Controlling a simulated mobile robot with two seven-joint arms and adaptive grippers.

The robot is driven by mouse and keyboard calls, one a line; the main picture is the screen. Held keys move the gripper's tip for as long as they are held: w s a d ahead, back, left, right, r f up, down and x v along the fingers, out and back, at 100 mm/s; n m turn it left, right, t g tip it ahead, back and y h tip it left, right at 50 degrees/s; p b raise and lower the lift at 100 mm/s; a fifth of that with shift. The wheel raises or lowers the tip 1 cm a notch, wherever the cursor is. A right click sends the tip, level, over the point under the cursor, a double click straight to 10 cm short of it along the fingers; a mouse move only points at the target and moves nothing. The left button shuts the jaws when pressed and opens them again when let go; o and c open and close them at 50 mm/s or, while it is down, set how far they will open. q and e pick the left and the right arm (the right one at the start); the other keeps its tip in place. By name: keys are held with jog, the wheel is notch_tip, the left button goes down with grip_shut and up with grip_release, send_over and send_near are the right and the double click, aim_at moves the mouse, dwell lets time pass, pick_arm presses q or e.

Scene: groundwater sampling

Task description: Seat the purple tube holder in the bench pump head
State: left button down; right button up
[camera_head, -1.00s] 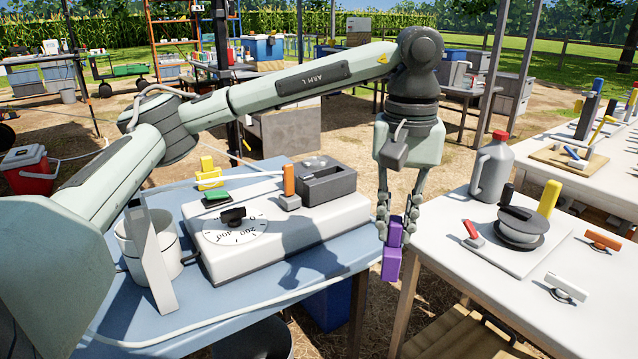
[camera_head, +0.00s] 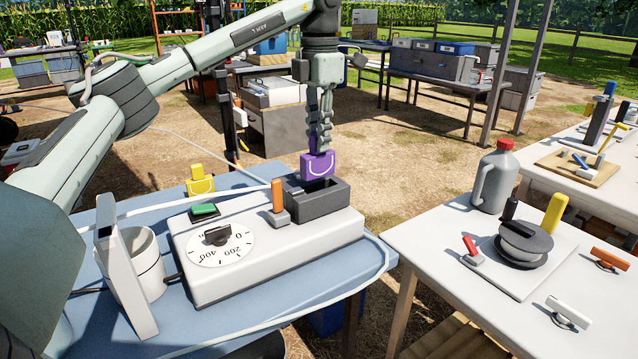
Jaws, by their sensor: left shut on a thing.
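My left gripper (camera_head: 320,132) points down and is shut on the purple tube holder (camera_head: 318,165). The holder is upright, with a pale curved line on its front face. It is over the back part of the dark grey pump head (camera_head: 318,204), an open box at the right end of the white bench pump (camera_head: 265,268). The holder's lower edge appears near the box's back rim; I cannot tell whether it is above, behind or slightly inside the opening. An orange lever (camera_head: 278,195) stands upright just left of the head. My right gripper is not in view.
The pump sits on a blue table (camera_head: 360,275) with a white bucket (camera_head: 147,262), an upright grey panel (camera_head: 122,265) and a yellow holder (camera_head: 200,182). A white hose runs along the table. A white table (camera_head: 440,235) at right holds a grey jug (camera_head: 495,178) and a reel.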

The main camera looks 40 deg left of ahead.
aim_at(319, 167)
pick_arm(q)
notch_tip(319, 167, down, 2)
jog(key=shift+f, duration=0.1)
notch_tip(319, 167, down, 5)
jog(key=shift+r, duration=0.15)
jog(key=c, duration=1.5)
grip_release()
jog(key=shift+o, duration=0.2)
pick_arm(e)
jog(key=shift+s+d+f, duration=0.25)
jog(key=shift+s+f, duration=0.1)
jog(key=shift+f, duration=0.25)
